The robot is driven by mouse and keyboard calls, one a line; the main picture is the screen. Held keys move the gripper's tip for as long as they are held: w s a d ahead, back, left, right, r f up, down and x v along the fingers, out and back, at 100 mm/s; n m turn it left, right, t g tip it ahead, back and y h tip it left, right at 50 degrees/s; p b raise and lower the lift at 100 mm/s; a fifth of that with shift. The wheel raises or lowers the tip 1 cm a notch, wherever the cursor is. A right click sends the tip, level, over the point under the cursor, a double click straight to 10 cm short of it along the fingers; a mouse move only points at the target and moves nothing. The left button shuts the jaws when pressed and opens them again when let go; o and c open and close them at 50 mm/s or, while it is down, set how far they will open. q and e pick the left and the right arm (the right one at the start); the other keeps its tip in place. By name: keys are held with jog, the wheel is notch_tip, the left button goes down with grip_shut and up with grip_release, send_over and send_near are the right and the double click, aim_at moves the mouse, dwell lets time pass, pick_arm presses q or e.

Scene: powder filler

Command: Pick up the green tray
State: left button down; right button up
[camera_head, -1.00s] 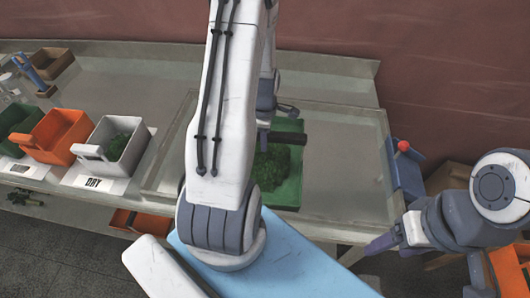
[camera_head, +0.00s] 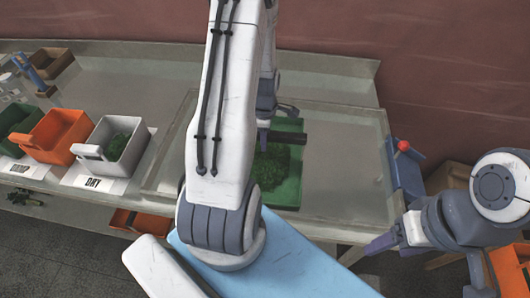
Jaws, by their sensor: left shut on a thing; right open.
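The green tray (camera_head: 288,194) sits on the workbench inside a clear-sided frame, with green powder or granules (camera_head: 270,168) in it. My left arm passes in front and hides the tray's left part. My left gripper (camera_head: 266,132) is at the tray's far side, shut, seemingly on its dark handle (camera_head: 291,138); the contact is partly hidden. My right gripper (camera_head: 380,243) is off the bench's front right edge, away from the tray, open and empty.
A grey bin (camera_head: 128,150) with green contents, an orange bin (camera_head: 55,135) and a dark green bin (camera_head: 20,121) stand at left behind paper labels. A blue holder with a red knob (camera_head: 404,146) is at the bench's right edge. The bench right of the tray is clear.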

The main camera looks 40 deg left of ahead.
pick_arm(q)
jog(key=shift+r, duration=0.15)
dwell(0.6)
jog(key=shift+w+r, duration=0.1)
jog(key=shift+r, duration=0.3)
notch_tip(320, 180, up, 3)
jog(key=shift+r+b, duration=0.1)
jog(key=shift+b, duration=0.8)
jog(key=s+d+r+b, duration=0.2)
jog(key=s+d+r, duration=0.4)
jog(key=d, duration=0.3)
notch_tip(320, 180, up, 8)
jog(key=p, duration=0.6)
jog(key=shift+s+d, duration=0.25)
jog(key=shift+s, duration=0.2)
jog(key=shift+f, duration=0.1)
